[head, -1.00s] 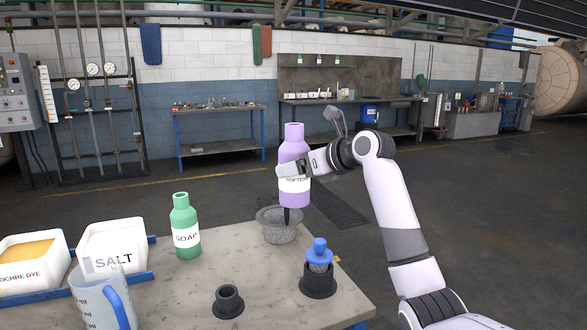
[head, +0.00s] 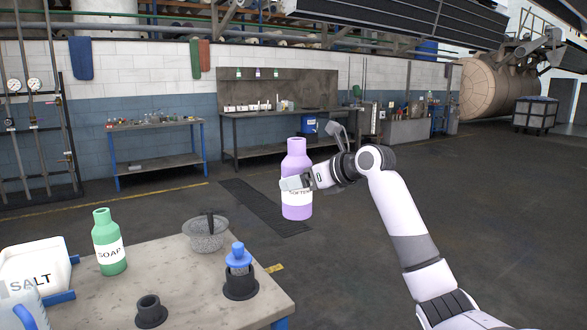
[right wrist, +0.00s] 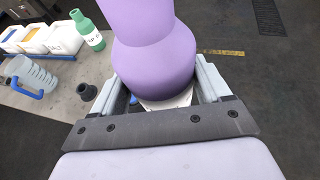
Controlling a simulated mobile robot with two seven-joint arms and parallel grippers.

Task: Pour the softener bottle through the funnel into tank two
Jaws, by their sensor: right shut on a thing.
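The softener bottle (head: 297,170) is purple with a white label and is upright in the air, to the right of the table in the head view. My right gripper (head: 298,183) is shut on the softener bottle around its label. In the right wrist view the bottle (right wrist: 152,58) fills the space between the fingers of my right gripper (right wrist: 165,98). My left gripper is not in view. I cannot make out a funnel or a tank marked two for certain.
The table (head: 195,285) holds a green soap bottle (head: 109,240), a salt tub (head: 35,265), a grey bowl (head: 206,238), a blue-topped piece in a dark holder (head: 240,287), an empty dark holder (head: 150,312) and a measuring jug (head: 22,308). Open floor lies right of the table.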

